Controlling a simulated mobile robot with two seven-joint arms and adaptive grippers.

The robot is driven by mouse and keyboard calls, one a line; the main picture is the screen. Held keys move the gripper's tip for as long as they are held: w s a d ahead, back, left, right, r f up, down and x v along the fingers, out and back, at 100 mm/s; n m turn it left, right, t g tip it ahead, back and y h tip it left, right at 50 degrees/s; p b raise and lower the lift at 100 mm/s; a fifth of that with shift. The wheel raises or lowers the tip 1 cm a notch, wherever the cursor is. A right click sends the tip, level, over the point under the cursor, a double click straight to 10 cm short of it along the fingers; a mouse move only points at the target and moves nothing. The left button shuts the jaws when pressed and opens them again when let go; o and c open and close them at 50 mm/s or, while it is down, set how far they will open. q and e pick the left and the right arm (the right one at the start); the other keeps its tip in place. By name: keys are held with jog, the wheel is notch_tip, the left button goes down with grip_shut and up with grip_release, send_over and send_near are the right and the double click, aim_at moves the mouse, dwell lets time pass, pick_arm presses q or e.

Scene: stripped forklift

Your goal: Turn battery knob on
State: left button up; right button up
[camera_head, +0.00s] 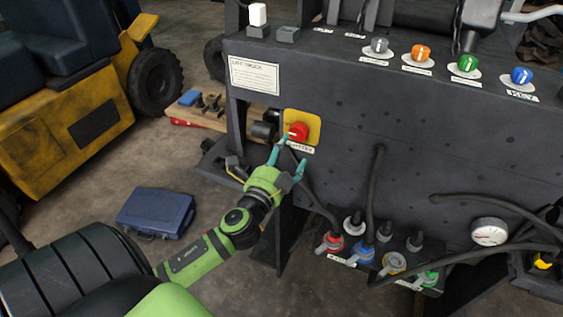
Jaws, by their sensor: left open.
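The red battery knob (298,131) sits on a yellow plate (314,122) at the left end of the dark forklift panel. A white label, partly covered, lies below it. My left gripper (289,159) reaches up from the lower left, its teal fingers apart. One fingertip is just below and left of the knob, the other lower and to the right. I cannot tell whether a finger touches the knob. The jaws are empty. My right gripper is not in view.
Grey, orange, green and blue knobs (421,52) line the panel's top right. Hoses and coloured connectors (362,250) hang below, near a round gauge (490,232). A blue case (157,212) lies on the floor at left. A yellow forklift (70,130) stands behind.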

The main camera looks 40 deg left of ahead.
pick_arm(q)
jog(key=shift+v, duration=1.4)
jog(key=shift+d, duration=0.1)
jog(key=s+d+f+n+g+h+b, duration=0.1)
jog(key=s+f+n+g, duration=0.3)
jog(key=f, duration=1.5)
jog(key=s+f+n+g+h+b, duration=0.1)
jog(key=s+f+g, duration=0.45)
jog(key=f, duration=1.35)
jog(key=s+d+f+n+g, duration=0.2)
jog(key=s+f, duration=0.4)
jog(key=s, duration=0.3)
jog(key=s+d+f+n+g+h+b, duration=0.1)
jog(key=s+d+f+n+g, duration=0.1)
jog(key=s+d+f, duration=0.2)
jog(key=s+d+f+n+g+h+b, duration=0.1)
jog(key=s+d+f+n+g, duration=0.1)
jog(key=s+f, duration=0.7)
jog(key=s+d+g, duration=0.1)
jog(key=s, duration=0.6)
jog(key=shift+f, duration=0.35)
